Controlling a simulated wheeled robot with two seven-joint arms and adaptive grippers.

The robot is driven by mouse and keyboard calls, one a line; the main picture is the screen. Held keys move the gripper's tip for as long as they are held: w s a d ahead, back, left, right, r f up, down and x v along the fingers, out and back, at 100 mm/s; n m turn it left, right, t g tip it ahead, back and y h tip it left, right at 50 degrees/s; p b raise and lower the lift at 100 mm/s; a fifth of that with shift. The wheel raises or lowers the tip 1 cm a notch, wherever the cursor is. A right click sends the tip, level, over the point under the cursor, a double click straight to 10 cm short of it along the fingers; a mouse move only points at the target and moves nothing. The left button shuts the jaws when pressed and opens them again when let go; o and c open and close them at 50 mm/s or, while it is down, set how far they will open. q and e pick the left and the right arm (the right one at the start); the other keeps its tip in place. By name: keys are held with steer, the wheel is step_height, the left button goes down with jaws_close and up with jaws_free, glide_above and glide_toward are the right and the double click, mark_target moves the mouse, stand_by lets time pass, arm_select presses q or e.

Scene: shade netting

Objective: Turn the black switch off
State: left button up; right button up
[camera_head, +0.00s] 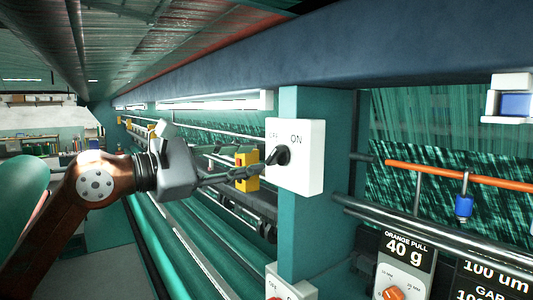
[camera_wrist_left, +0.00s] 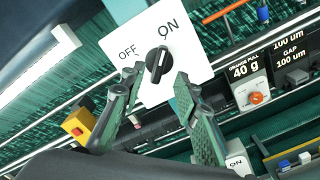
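The black switch (camera_head: 281,156) is a rotary knob on a white box (camera_head: 309,165) fixed to a teal post. The box carries the labels OFF at left and ON at right. In the left wrist view the black knob (camera_wrist_left: 158,64) has a white mark and points toward ON. My left gripper (camera_head: 256,172) reaches in from the left, just in front of the knob. In the wrist view its two fingers (camera_wrist_left: 160,76) are apart, one on each side of the knob's lower part, with nothing visibly held. Contact cannot be told. My right gripper is not in view.
A yellow box (camera_head: 247,171) sits behind my left fingers. Below right is an ORANGE PULL 40 g panel (camera_head: 405,262) with an orange knob (camera_head: 393,293). Another white switch box (camera_head: 290,287) is below. Metal bars (camera_head: 430,233) and an orange rod (camera_head: 455,177) run to the right.

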mark_target(271, 155)
arm_select(q)
steer(key=p+x, duration=0.1)
steer(key=x, duration=0.4)
steer(key=shift+d, duration=0.1)
steer(key=shift+w+d, duration=0.2)
steer(key=shift+c, duration=0.4)
jaws_close()
